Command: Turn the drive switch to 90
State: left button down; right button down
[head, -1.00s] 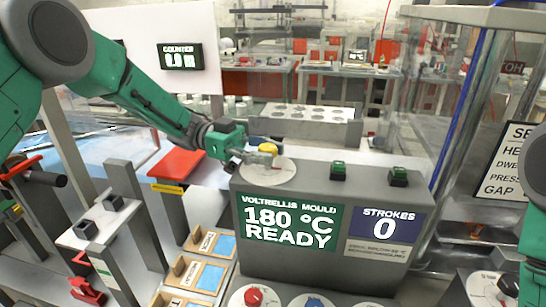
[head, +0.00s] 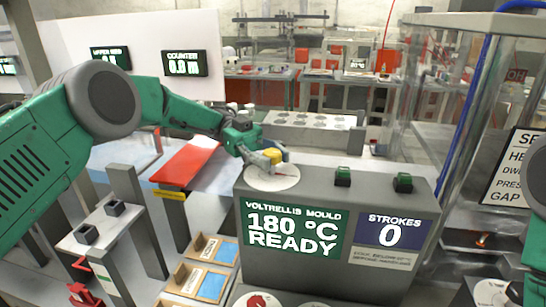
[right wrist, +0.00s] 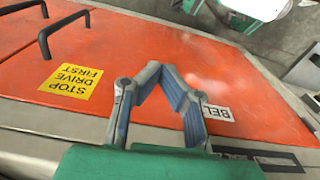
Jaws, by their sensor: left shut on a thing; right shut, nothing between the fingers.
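The white round dial plate (head: 283,180) lies on top of the grey console at its left end. A yellow knob (head: 273,156) stands over it and appears to be the drive switch. My left gripper (head: 270,159) is shut on this knob from the left, its grey fingers partly covering it. The dial's markings and the knob's exact angle cannot be read. My right gripper (right wrist: 160,70) is shut and empty in the right wrist view, over an orange cover; its fingers are outside the head view.
The console front (head: 330,262) reads 180 °C READY and STROKES 0. Two green switches (head: 342,176) stand on its top, to the right. The orange cover (right wrist: 215,65) has black handles and a yellow STOP DRIVE FIRST label (right wrist: 71,80). A clear-walled frame (head: 460,110) stands at right.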

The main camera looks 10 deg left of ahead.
aim_at(271, 150)
pick_arm(q)
jog(key=shift+w+r, duration=0.1)
jog(key=c, duration=1.3)
grip_release()
jog(key=shift+c, duration=0.2)
jog(key=shift+o, duration=1.2)
jog(key=shift+w, duration=0.1)
jog(key=shift+w+a, duration=0.1)
jog(key=shift+r, duration=0.1)
notch_tip(271, 150, up, 9)
jog(key=shift+w+r, duration=0.1)
jog(key=shift+r, duration=0.1)
